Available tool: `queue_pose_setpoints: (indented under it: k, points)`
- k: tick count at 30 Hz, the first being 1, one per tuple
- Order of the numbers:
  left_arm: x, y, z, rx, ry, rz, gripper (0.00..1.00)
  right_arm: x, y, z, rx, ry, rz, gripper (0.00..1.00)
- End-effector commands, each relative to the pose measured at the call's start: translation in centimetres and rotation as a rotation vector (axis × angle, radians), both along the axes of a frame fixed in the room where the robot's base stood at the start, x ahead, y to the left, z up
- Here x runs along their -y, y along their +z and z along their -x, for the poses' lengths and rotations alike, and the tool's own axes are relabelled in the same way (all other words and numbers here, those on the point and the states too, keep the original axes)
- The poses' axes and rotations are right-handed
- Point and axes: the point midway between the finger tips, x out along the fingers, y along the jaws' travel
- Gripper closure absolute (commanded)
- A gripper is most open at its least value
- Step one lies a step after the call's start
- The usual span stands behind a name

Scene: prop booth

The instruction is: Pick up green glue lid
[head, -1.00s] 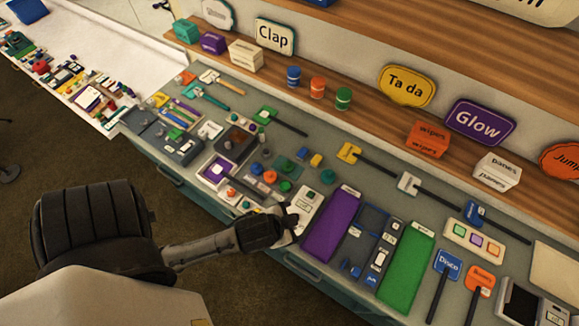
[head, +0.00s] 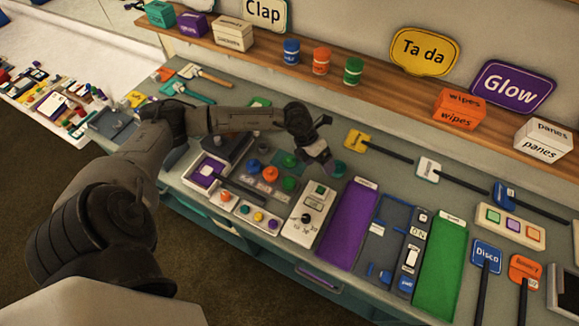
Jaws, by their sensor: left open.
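Several small green round pieces lie on the counter, and I cannot tell for sure which is the glue lid. One green round piece (head: 338,169) is just right of my left gripper's fingertips. Another green round piece (head: 290,184) is to the lower left, on a grey tray. A third green piece (head: 290,161) sits on a dark green square. My left gripper (head: 322,152) is open and points down above the counter, between these pieces, with nothing seen in it. Its own fingers partly hide the counter below. My right gripper is not in view.
A purple panel (head: 350,225) and a green panel (head: 439,270) lie right of the gripper. A switch box (head: 309,215) is in front. Blue, orange and green jars (head: 353,71) stand on the shelf (head: 390,88) behind. The counter is crowded.

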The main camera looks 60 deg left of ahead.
Motion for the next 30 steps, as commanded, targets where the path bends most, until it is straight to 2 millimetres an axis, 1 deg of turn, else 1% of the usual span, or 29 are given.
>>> queue_pose_setpoints:
  k: [1, 3, 6, 9, 11, 14, 22, 27, 30]
  points:
    - [-3.1, -0.8, 0.1, -0.043, 0.008, -0.104, 0.14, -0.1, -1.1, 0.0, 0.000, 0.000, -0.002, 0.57]
    - [-6.5, -1.0, 0.6, -0.105, 0.024, -0.221, 0.14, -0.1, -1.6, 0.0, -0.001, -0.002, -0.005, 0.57]
    - [-10.2, -0.7, 1.3, -0.173, 0.050, -0.344, 0.14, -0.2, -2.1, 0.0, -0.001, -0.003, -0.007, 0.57]
    - [-12.5, -0.5, 1.9, -0.220, 0.073, -0.420, 0.14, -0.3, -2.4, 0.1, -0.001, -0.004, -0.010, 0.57]
    - [-13.3, -0.7, 2.1, -0.236, 0.082, -0.445, 0.14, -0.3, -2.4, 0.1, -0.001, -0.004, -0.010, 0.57]
    - [-13.8, -1.9, 2.3, -0.251, 0.089, -0.463, 0.14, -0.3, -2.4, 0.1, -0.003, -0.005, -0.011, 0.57]
    - [-13.8, -6.4, 2.3, -0.251, 0.088, -0.464, 0.14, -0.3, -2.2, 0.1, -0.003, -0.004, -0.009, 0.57]
    - [-13.8, -8.1, 2.2, -0.248, 0.087, -0.464, 0.14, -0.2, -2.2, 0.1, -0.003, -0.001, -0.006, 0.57]
    - [-13.8, -8.6, 2.2, -0.247, 0.087, -0.465, 0.14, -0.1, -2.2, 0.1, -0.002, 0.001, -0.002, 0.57]
